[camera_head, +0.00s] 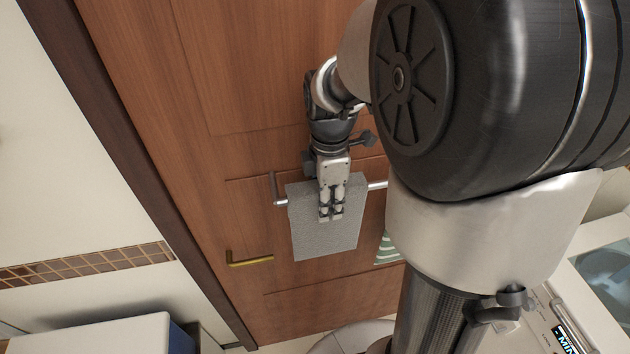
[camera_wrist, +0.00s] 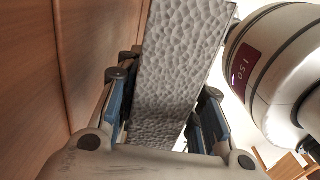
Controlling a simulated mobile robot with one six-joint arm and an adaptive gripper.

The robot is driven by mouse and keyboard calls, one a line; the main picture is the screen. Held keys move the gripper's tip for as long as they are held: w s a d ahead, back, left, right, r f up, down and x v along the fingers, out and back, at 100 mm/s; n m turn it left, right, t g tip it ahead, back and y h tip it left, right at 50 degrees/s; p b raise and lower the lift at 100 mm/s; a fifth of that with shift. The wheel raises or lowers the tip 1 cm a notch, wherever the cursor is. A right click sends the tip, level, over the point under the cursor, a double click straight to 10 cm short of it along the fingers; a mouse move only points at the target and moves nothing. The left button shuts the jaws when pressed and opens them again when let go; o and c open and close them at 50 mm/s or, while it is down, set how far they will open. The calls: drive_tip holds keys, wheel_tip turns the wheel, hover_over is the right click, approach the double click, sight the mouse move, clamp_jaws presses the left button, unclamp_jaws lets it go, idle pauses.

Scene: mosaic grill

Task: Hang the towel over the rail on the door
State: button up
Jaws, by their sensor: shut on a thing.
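The grey textured towel (camera_head: 325,240) hangs at the silver rail (camera_head: 280,202) on the brown wooden door (camera_head: 240,80) in the head view. My gripper (camera_head: 331,214) is in front of the towel's upper part and shut on it. In the wrist view the towel (camera_wrist: 180,60) runs between the two blue-padded fingers of my gripper (camera_wrist: 165,120). The rail's left end shows beside the towel and a short piece shows to its right. The towel hides the middle of the rail, and I cannot tell whether cloth lies behind it.
A brass door handle (camera_head: 250,262) sits below and left of the towel. A green and white striped cloth (camera_head: 388,249) is partly hidden to the right. A white box-like unit (camera_head: 110,338) stands at the lower left. My arm covers much of the right side.

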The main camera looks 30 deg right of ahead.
drive_tip(key=shift+f, duration=0.3)
drive_tip(key=o, duration=1.4)
drive_tip(key=shift+c, duration=0.2)
drive_tip(key=shift+r, duration=0.1)
